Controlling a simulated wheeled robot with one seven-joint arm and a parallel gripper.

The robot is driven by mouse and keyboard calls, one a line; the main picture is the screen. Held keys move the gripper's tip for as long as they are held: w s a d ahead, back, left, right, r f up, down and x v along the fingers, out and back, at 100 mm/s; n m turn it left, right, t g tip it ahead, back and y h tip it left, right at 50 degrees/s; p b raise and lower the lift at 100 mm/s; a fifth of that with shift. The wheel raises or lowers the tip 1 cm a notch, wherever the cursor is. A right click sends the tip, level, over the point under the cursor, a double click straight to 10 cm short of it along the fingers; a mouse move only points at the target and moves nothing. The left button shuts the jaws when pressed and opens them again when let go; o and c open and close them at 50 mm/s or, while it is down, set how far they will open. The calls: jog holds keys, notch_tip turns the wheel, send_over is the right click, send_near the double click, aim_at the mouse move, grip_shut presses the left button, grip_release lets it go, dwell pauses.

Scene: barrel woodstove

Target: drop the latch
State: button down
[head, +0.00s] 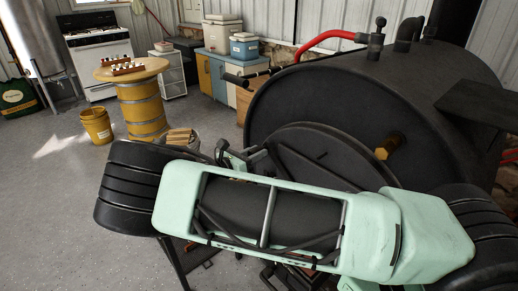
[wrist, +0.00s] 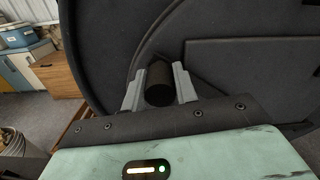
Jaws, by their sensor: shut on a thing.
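The barrel woodstove (head: 345,95) is a large black drum lying on its side, with its round front facing me. Its round door (head: 320,150) is closed or nearly so; I cannot tell which. In the wrist view the dark stove front (wrist: 230,30) fills the upper part. My gripper (wrist: 158,80) has its two grey fingers on either side of a dark, short cylinder, the latch handle (wrist: 159,84), and is shut on it. The rest of the latch is hidden. In the head view my mint-green arm covers the lower stove front, and the latch cannot be made out.
A brass fitting (head: 391,146) sticks out of the stove front. A bucket of kindling (head: 182,138) stands left of the stove, also in the wrist view (wrist: 20,150). A yellow barrel table (head: 140,105) and a yellow bucket (head: 97,126) stand farther back. The left floor is open.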

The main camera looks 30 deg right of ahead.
jog(key=w+f+n+b, duration=0.3)
jog(key=f+n, duration=0.4)
jog(key=f, duration=0.3)
jog(key=shift+w+a, duration=0.15)
jog(key=shift+a, duration=0.25)
jog(key=shift+f, duration=0.15)
jog(key=c, duration=1.1)
grip_release()
jog(key=s+a, duration=0.1)
jog(key=a, duration=0.4)
jog(key=s+a+b, duration=0.1)
jog(key=a, duration=0.5)
jog(key=s+a+b, duration=0.1)
jog(key=a, duration=0.5)
jog(key=shift+s, duration=0.2)
